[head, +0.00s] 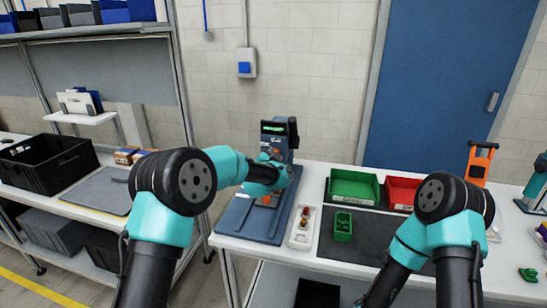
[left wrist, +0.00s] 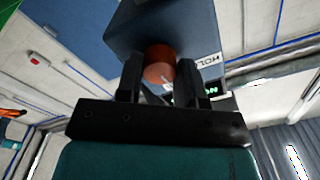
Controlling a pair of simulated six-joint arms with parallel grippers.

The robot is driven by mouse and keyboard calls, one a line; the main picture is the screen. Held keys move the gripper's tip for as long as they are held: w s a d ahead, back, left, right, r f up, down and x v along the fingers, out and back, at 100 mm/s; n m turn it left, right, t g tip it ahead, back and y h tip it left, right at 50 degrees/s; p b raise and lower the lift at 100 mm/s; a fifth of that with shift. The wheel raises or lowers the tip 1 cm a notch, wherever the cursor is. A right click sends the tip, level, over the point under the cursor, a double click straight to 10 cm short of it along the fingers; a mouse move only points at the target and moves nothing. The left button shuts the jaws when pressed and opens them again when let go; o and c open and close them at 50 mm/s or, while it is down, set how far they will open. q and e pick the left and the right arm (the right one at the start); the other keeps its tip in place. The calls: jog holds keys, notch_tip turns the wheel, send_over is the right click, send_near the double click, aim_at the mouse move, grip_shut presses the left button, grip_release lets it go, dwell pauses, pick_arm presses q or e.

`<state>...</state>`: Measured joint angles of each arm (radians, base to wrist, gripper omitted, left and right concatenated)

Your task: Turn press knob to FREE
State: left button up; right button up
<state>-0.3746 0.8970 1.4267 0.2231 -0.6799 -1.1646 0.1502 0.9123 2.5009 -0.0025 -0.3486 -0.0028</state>
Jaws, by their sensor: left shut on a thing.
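The press (head: 279,140) is a dark blue-grey upright unit with a lit green display, standing on a blue base plate (head: 238,222). My left gripper (head: 283,174) is in front of the press column. In the left wrist view, my left gripper (left wrist: 160,80) is shut on a round orange-red knob (left wrist: 159,64), one dark finger on each side. A white label (left wrist: 208,60) beside the knob reads "HOL", partly cut off. The knob's pointer direction cannot be made out. My right arm comes in at the right of the head view; its gripper is out of the picture.
A green bin (head: 352,188) and a red bin (head: 401,194) stand right of the press. A small green cup (head: 343,227) and a white tray (head: 301,229) with small parts are nearer. An orange stand (head: 480,163) is farther right. The dark mat (head: 365,250) has free room.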

pick_arm(q)
jog(key=shift+m, duration=0.7)
jog(key=o, duration=0.9)
jog(key=v, duration=1.7)
jog(key=shift+s, duration=0.2)
